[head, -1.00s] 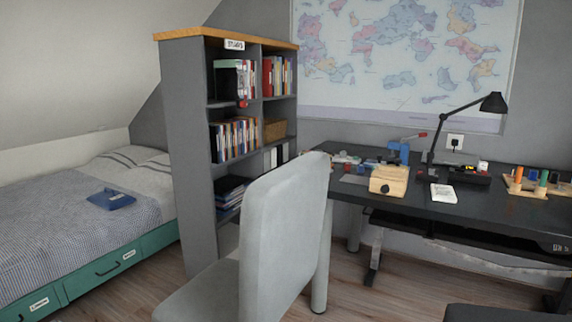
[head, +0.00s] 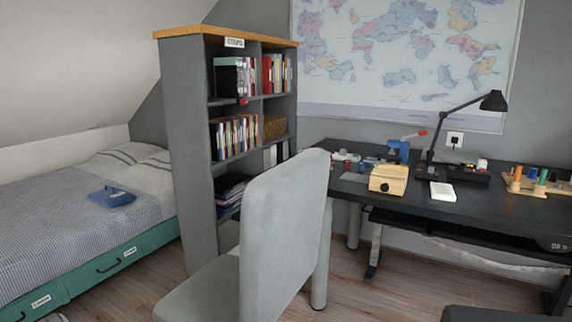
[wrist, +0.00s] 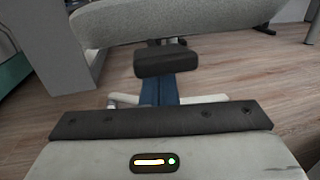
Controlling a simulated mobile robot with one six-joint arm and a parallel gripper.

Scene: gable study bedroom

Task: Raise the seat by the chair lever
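The light grey chair stands in the foreground of the head view; its tall backrest (head: 285,230) and part of its seat (head: 200,295) show. In the wrist view a broad grey curved part, seemingly the seat (wrist: 190,22), crosses the top. Just below its edge sit small dark parts; I cannot make out the lever for certain. My gripper (wrist: 165,62) shows in the wrist view as a blue piece with a dark pad, beyond a black bar. The pad is close below the grey part; contact and finger gap cannot be told. The gripper is not visible in the head view.
A dark desk (head: 490,210) with a lamp (head: 490,103) and small items stands right of the chair. A bookshelf (head: 190,150) stands behind it, and a bed (head: 60,240) lies to the left. Bare wood floor (head: 400,285) shows under and before the desk.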

